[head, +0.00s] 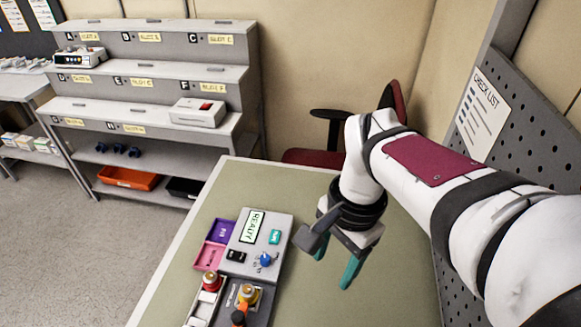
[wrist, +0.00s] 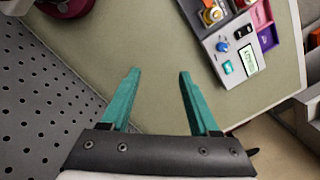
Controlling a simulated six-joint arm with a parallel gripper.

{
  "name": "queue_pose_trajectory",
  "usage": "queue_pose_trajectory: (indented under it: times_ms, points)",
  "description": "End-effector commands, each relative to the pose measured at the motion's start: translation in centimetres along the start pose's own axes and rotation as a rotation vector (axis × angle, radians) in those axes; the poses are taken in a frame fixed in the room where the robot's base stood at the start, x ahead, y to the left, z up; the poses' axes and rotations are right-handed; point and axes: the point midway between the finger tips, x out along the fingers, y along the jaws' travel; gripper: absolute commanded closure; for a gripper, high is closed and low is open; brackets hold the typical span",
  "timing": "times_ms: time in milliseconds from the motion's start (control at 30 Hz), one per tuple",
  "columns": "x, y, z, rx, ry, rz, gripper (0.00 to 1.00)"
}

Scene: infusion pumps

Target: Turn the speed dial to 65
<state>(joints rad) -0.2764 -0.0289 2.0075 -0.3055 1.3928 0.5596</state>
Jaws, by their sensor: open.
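The grey control panel (head: 254,243) lies on the green table, with a screen (head: 252,226) reading READY. A small blue dial (head: 265,259) sits at its lower right, beside a black switch (head: 236,256) and below a teal button (head: 275,237). The dial's setting is too small to read. In the wrist view the dial (wrist: 222,46) is at the upper right, right of the finger tips. My gripper (head: 338,265) is open and empty, with teal fingers, to the right of the panel and apart from it. The fingers also show in the wrist view (wrist: 160,73).
Purple (head: 221,231) and pink (head: 208,256) trays adjoin the panel's left side. Red (head: 211,282) and yellow (head: 247,293) knobs stand just below it. A pegboard (head: 530,110) bounds the right side. The tabletop (head: 385,292) below my gripper is clear.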

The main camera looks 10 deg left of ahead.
Motion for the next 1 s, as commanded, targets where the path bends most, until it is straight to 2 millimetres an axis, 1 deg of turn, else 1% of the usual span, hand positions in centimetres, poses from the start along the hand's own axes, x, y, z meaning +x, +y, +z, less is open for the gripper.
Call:
queue_pose_trajectory:
  times_ms: [33, 67, 100, 133, 200, 300, 367, 467, 567, 600, 700, 800, 900, 1000]
  points:
    - [0.8, -4.3, -0.4, 0.038, 0.011, 0.019, 0.38]
    - [1.4, -6.8, -0.5, 0.075, 0.021, 0.025, 0.38]
    - [2.3, -9.9, -0.3, 0.118, 0.036, 0.029, 0.38]
    - [3.0, -11.9, -0.1, 0.148, 0.045, 0.030, 0.38]
    - [4.7, -15.4, 0.7, 0.204, 0.065, 0.030, 0.38]
    - [6.2, -18.0, 1.5, 0.253, 0.079, 0.027, 0.38]
    - [6.8, -18.5, 1.6, 0.265, 0.082, 0.027, 0.38]
    - [8.5, -18.4, 1.5, 0.267, 0.083, 0.028, 0.38]
    - [11.4, -18.2, 1.2, 0.267, 0.082, 0.030, 0.38]
    - [12.7, -18.1, 1.1, 0.268, 0.081, 0.031, 0.38]
    - [15.7, -18.0, 0.9, 0.267, 0.081, 0.030, 0.38]
    - [18.4, -17.9, 0.7, 0.268, 0.081, 0.029, 0.38]
    - [20.2, -17.9, 0.5, 0.267, 0.081, 0.027, 0.38]
    - [21.3, -17.9, 0.4, 0.268, 0.081, 0.026, 0.38]
